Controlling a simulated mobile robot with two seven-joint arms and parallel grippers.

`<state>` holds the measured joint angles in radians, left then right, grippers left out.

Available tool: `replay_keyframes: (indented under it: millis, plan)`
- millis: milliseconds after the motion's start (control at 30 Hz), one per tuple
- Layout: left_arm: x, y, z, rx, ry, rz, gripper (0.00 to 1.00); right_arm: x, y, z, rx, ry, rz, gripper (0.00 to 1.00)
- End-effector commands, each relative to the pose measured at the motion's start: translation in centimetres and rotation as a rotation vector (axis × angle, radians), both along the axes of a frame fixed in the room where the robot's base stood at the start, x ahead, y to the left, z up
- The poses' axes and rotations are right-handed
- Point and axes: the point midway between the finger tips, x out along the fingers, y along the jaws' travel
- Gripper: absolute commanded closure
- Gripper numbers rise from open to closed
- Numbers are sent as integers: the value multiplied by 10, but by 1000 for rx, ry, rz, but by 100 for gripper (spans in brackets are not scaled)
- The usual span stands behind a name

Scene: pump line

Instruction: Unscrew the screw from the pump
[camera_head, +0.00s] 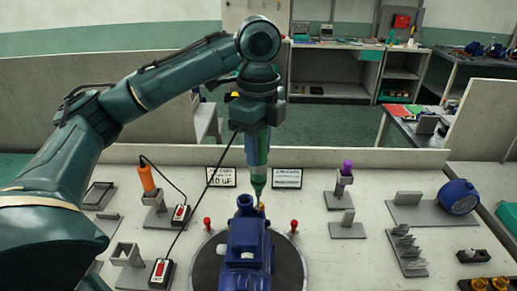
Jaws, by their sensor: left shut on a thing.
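The blue pump (247,243) stands on a dark round plate (288,262) at the bottom centre. My left gripper (258,128) is above it, pointing down and shut on a green screwdriver (257,157). The screwdriver is upright, with its tip at the far upper part of the pump. A small yellowish part shows just below the tip; I cannot tell whether it is the screw or whether the tip touches it. My right gripper is not in view.
A cable hangs from the held screwdriver to a switch box (161,272). An orange screwdriver (147,179) stands in a holder at left. Red-topped pins (294,226) flank the plate. At right are a purple-handled tool (347,167), grey racks (404,243) and a blue motor part (459,197).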

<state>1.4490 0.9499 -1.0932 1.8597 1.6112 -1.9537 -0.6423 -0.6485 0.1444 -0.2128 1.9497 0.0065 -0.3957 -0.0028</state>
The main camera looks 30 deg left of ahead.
Motion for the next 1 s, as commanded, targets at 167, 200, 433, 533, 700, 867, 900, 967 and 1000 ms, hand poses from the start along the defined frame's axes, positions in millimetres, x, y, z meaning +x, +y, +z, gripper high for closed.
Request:
replay_keyframes:
  millis: [167, 200, 433, 533, 700, 867, 900, 967, 1000]
  plan:
    - [0, 0, 6, -2, -2, 0, 96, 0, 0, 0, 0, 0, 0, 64]
    - [0, 0, 7, -2, -2, 0, 96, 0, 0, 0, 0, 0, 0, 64]
    - [0, 0, 14, -1, -2, 0, 96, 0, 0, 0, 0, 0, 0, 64]
    - [1, 0, 18, -1, -3, 0, 96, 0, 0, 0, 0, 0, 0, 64]
    - [1, 0, 23, -2, -3, 0, 96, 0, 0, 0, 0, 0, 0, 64]
    - [0, 0, 27, -2, -2, 0, 96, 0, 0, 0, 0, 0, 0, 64]
    - [0, 0, 27, -2, -2, 0, 96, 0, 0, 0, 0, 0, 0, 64]
    - [0, 0, 28, -1, -1, 0, 96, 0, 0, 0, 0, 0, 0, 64]
    - [0, 0, 28, -1, -1, 0, 96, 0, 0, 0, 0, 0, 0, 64]
